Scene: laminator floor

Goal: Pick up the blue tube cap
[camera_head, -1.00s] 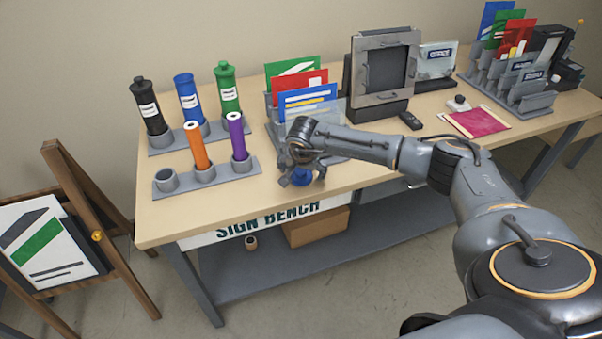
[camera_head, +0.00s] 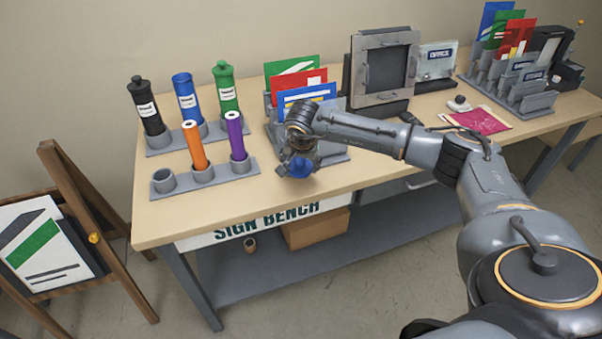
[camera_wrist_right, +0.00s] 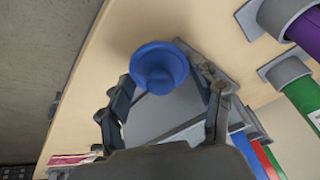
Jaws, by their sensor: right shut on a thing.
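The blue tube cap (camera_head: 299,168) is in the jaws of my right gripper (camera_head: 297,160), above the front part of the bench. In the right wrist view the round blue cap (camera_wrist_right: 159,67) sits between the two fingertips of my right gripper (camera_wrist_right: 165,88), which is shut on it. The bench top shows beyond it. The blue tube (camera_head: 186,96) stands in the back rack between the black and green tubes, with no knob on its top. My left gripper is not in view.
The front rack holds an orange tube (camera_head: 195,146) and a purple tube (camera_head: 237,137), with an empty socket (camera_head: 163,181) at left. A sign holder with coloured sheets (camera_head: 307,97) stands just behind my gripper. Bare bench top (camera_head: 225,212) lies in front of the rack.

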